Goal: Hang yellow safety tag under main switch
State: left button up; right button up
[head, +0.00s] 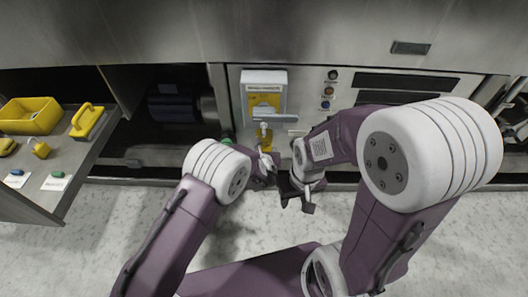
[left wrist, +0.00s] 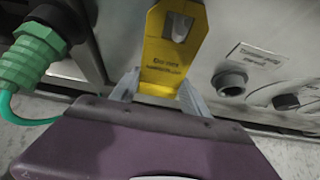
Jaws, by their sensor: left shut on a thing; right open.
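My left gripper (head: 265,154) is shut on the yellow safety tag (left wrist: 165,72), which stands up between the fingers in the left wrist view with dark print on it. A pale metal piece (left wrist: 180,25) shows at the tag's upper part; I cannot tell whether the tag hangs on it. In the head view the tag (head: 264,139) is small and partly covered, in front of the machine below a white box with a yellow front (head: 264,92). I cannot clearly pick out the main switch. My right gripper (head: 297,196) is open and empty, lower and to the right, above the floor.
A drawer (head: 85,158) at left holds a yellow bin (head: 32,115), a yellow padlock (head: 40,149) and other yellow items. Round buttons (head: 328,91) sit right of the white box. A green hose fitting (left wrist: 35,55) is left of my left gripper.

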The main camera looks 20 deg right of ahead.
pick_arm(q)
jog(key=o, duration=1.4)
jog(key=shift+s+r+p, duration=0.25)
jog(key=shift+r+p, duration=0.05)
jog(key=shift+p, duration=0.05)
jog(key=p+v, duration=0.4)
jog(key=v, duration=0.4)
jog(key=shift+s+a, duration=0.15)
jog(key=shift+s, duration=0.05)
